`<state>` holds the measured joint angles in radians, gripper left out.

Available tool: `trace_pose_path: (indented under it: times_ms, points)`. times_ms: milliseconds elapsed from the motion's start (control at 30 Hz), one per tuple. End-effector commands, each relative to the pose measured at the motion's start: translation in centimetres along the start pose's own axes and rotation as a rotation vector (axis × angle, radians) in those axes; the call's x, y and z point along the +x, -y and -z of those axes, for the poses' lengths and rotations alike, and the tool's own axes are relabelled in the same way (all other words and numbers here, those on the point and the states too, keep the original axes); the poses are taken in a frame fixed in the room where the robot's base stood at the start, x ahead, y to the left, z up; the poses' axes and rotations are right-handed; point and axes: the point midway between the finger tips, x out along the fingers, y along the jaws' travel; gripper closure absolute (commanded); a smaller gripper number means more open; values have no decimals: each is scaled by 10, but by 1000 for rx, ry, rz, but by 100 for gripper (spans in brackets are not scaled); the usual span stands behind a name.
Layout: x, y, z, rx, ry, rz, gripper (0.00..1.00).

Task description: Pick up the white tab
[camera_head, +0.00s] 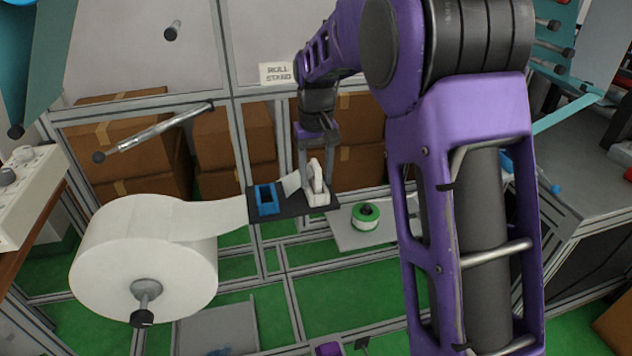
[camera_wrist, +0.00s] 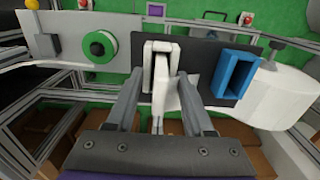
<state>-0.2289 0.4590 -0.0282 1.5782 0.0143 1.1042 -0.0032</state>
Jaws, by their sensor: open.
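A white upright piece, which looks like the white tab (camera_head: 317,172), stands at a white block-like holder (camera_head: 319,199) on a dark plate (camera_head: 292,210). In the wrist view the white tab (camera_wrist: 159,104) runs back from the white holder (camera_wrist: 148,66) into the space between my fingers. My gripper (camera_head: 316,168) is open and points down over the holder. In the wrist view my gripper's (camera_wrist: 159,78) fingers stand on either side of the white pieces, with visible gaps. I cannot tell exactly where tab and holder meet.
A blue frame (camera_head: 267,199) stands on the same plate, left of the holder. A large white roll (camera_head: 130,262) feeds a web towards the plate. A green-and-white spool (camera_head: 365,215) lies on a grey shelf (camera_head: 347,238) to the right. Cardboard boxes (camera_head: 235,140) stand behind metal framing.

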Motion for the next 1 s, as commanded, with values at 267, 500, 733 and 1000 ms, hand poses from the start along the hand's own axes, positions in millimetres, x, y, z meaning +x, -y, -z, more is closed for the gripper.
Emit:
trace_pose_path:
  times_ms: [267,500,733,1000]
  points:
    - [0,0,0,0,0,0,76]
    - [-1,0,0,0,0,0,100]
    - [-1,0,0,0,0,0,100]
    - [-22,0,1,1,-3,0,100]
